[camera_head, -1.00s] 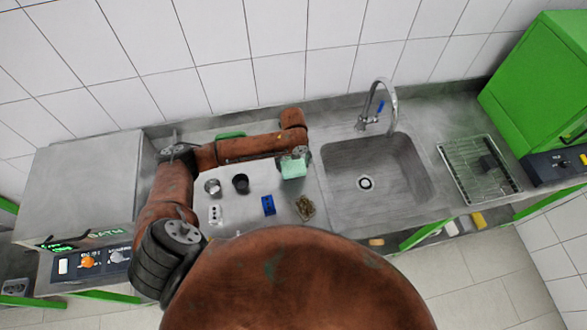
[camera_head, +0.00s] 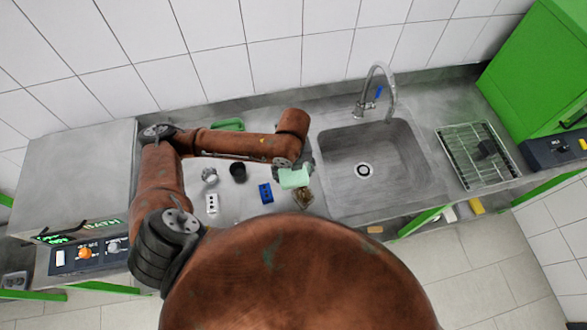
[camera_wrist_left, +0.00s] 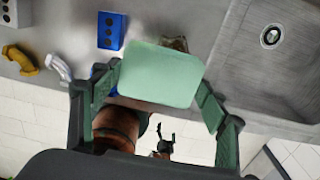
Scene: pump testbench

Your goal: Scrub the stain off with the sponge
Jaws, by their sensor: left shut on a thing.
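The sponge (camera_head: 293,178) is a pale green block. My left gripper (camera_head: 291,170) is shut on it, and in the left wrist view the sponge (camera_wrist_left: 161,75) sits between the two fingers (camera_wrist_left: 160,92). The stain (camera_head: 303,198) is a brown, mottled patch on the grey counter, just in front of the sponge. The sponge partly covers it from above, and only a bit of the stain (camera_wrist_left: 176,43) shows behind the sponge in the left wrist view. I cannot tell whether they touch. My right gripper (camera_wrist_left: 166,133) shows small and far below, fingers apart.
A blue block (camera_head: 265,193) lies left of the stain. A black cup (camera_head: 238,172), a metal cup (camera_head: 209,175) and a white socket-like block (camera_head: 212,204) stand farther left. The sink (camera_head: 400,155) with its faucet (camera_head: 374,95) is on the right.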

